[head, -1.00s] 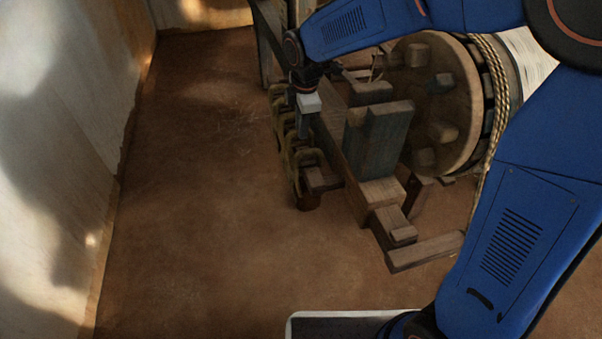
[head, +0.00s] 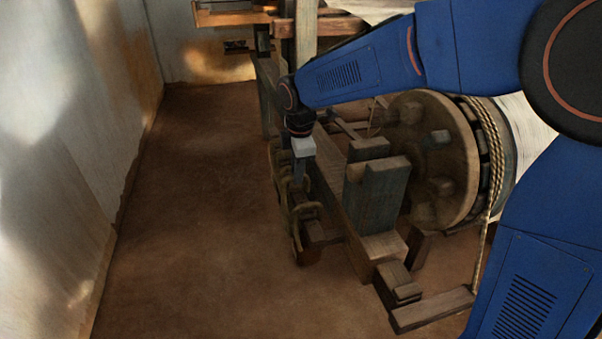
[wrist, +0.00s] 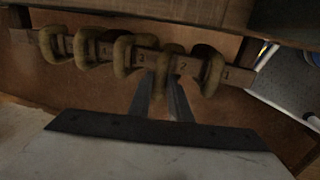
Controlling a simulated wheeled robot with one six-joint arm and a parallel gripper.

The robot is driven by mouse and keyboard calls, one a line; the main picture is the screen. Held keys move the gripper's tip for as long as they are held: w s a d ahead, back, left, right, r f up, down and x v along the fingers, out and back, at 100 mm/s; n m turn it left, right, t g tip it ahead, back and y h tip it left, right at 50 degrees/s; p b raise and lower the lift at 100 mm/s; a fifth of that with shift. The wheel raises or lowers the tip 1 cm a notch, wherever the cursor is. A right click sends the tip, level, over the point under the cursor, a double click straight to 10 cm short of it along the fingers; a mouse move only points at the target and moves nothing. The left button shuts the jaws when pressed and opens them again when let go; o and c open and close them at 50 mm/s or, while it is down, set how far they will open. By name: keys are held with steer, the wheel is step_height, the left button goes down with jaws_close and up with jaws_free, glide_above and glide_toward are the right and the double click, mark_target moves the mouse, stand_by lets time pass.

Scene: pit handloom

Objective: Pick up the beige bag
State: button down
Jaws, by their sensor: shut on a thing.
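Several beige-tan, loop-shaped bags hang in a row over a narrow wooden bar (wrist: 226,76) marked with numbers. In the wrist view, the fingers of my gripper (wrist: 162,88) are shut on one of them, the beige bag (wrist: 170,55) between marks 3 and 2. It still lies at the bar, and the fingers hide part of it. In the head view my gripper (head: 299,178) points down at the row, and the held bag is hard to tell from its neighbours.
Another bag (wrist: 211,70) hangs close on the right, and one (wrist: 124,55) on the left. The loom's wooden beam (head: 345,205) and post (head: 377,200) stand right of the row, with the round drum (head: 425,160) beyond. Open floor (head: 190,220) lies to the left.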

steer(key=s+a, duration=0.2)
steer(key=a, duration=0.6)
steer(key=s+a, duration=0.2)
steer(key=a, duration=0.6)
steer(key=shift+s, duration=0.3)
steer(key=shift+s+a, duration=0.1)
steer(key=shift+a, duration=0.05)
